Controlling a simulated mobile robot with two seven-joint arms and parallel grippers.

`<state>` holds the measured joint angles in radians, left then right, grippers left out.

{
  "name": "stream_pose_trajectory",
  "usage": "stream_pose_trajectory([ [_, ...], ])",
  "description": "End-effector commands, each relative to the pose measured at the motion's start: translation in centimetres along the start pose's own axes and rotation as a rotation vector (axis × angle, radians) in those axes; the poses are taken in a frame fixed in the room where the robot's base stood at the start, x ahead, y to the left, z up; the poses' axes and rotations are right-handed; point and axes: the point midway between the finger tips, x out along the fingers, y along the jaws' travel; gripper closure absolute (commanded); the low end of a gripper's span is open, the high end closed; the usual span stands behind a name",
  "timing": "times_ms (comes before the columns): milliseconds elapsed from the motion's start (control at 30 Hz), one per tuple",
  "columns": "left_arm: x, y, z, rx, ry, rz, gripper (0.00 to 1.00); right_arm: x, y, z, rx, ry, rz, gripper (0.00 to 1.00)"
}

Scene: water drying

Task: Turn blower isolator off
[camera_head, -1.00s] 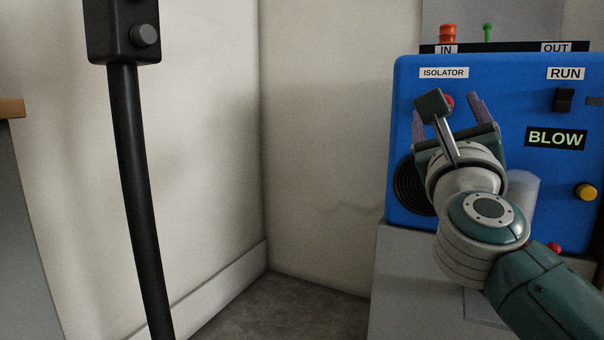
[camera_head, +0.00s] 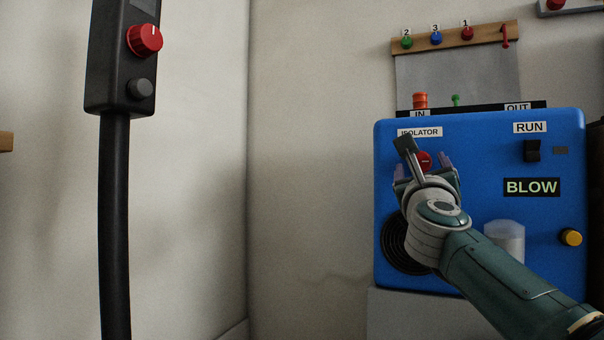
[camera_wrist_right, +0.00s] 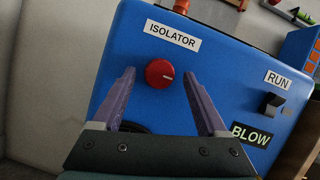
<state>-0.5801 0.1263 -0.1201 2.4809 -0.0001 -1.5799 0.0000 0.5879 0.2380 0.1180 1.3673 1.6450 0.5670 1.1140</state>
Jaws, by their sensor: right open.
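The blower is a blue box (camera_head: 480,215) with a red isolator knob (camera_head: 424,161) below its ISOLATOR label (camera_head: 420,132). My right gripper (camera_head: 424,166) is in front of the knob. In the right wrist view its two purple fingers (camera_wrist_right: 158,84) are open, one on each side of the knob, with gaps and nothing between them. I cannot tell the exact distance to the panel. My left gripper is not in view.
A black RUN switch (camera_head: 532,151), a BLOW label (camera_head: 531,187) and a yellow button (camera_head: 571,237) are on the panel's right. A clear cylinder (camera_head: 506,240) is at the box's front. A black post (camera_head: 115,220) with a red knob (camera_head: 144,40) stands at left.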

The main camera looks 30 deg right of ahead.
Motion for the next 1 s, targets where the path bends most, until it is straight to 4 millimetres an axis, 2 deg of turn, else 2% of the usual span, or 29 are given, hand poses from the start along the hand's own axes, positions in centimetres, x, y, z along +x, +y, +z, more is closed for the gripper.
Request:
stream_pose_trajectory([
  [200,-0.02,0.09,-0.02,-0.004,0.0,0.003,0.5,0.04,0.0,0.04,-0.001,0.0,0.0,0.24],
  [867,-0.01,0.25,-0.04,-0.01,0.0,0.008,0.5,0.01,0.0,0.03,-0.001,0.0,0.0,0.98],
  [1000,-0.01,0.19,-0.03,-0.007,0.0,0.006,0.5,0.01,0.0,0.03,-0.001,0.0,0.0,1.0],
])
